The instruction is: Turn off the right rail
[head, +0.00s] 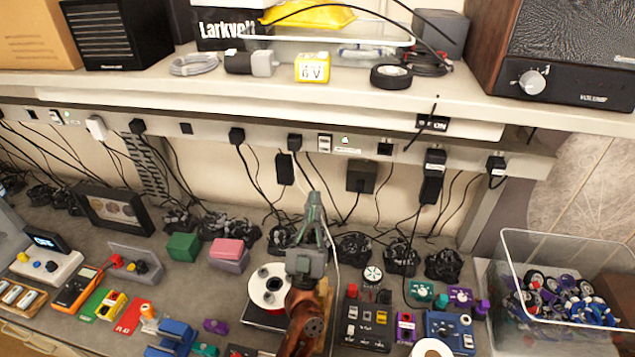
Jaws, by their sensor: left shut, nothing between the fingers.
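A grey power rail (400,153) runs under the shelf, with several black plugs and sockets in it. Which way the switch is tipped is too small to tell. A similar switch (57,117) sits on the left stretch of the rail. My left gripper (313,198) is shut and empty, pointing up at the rail. In the picture it is just below the right switch and appears apart from it. My right gripper is not in view.
Plugged adapters (361,177) and hanging cables surround the gripper. The shelf (190,92) overhangs the rail and holds a yellow 6 V battery (312,67) and a speaker (560,50). The bench below is crowded with modules and a white spool (268,287). A clear bin (505,262) stands at right.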

